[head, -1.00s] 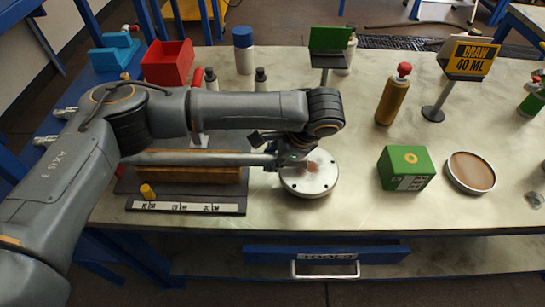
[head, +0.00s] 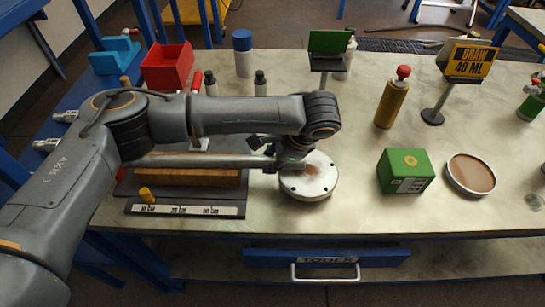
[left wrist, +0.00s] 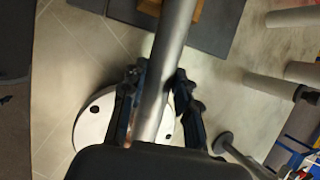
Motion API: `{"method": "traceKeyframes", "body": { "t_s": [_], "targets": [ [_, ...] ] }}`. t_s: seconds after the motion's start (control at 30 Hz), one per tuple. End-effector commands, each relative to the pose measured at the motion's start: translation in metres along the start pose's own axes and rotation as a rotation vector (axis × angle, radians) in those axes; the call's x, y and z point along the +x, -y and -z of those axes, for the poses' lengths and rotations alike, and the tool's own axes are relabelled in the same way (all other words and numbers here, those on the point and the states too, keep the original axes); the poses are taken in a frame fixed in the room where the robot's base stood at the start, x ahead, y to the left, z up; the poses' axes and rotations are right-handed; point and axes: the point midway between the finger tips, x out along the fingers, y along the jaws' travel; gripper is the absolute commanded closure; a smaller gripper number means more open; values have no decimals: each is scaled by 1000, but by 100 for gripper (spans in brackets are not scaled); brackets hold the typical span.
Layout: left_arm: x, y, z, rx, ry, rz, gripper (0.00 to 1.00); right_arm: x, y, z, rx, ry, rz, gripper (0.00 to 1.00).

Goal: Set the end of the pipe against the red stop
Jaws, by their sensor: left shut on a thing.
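The grey metal pipe (head: 200,160) lies roughly level above a wooden block (head: 190,179) on a dark board, partly behind my left arm. My left gripper (head: 279,160) is shut around the pipe near its right end, above the edge of a round flange (head: 318,178). In the left wrist view the pipe (left wrist: 168,62) runs between the fingers (left wrist: 155,100), with the flange (left wrist: 93,122) below. My right gripper is out of view.
A scale strip (head: 190,210) and yellow peg (head: 147,194) sit at the board's front. A red bin (head: 167,66) and bottles stand behind my arm. A green box (head: 405,171) and round dish (head: 471,174) are to the right. The table between flange and box is clear.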

Motion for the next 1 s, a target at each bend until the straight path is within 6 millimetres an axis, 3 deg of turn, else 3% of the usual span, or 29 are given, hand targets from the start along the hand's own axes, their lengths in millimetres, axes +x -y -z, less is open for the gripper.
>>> {"method": "traceKeyframes", "body": {
  "t_s": [0.6,0.63,0.73,1.0],
  "targets": [
    [6,1,-17,-1,2,1,100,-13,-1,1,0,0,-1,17],
    [6,1,-17,-1,1,1,66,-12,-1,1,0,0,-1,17],
    [6,1,-16,-1,1,1,45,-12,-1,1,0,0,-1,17],
    [7,-1,-15,0,-2,-2,43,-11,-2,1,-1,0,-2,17]
  ]
}}
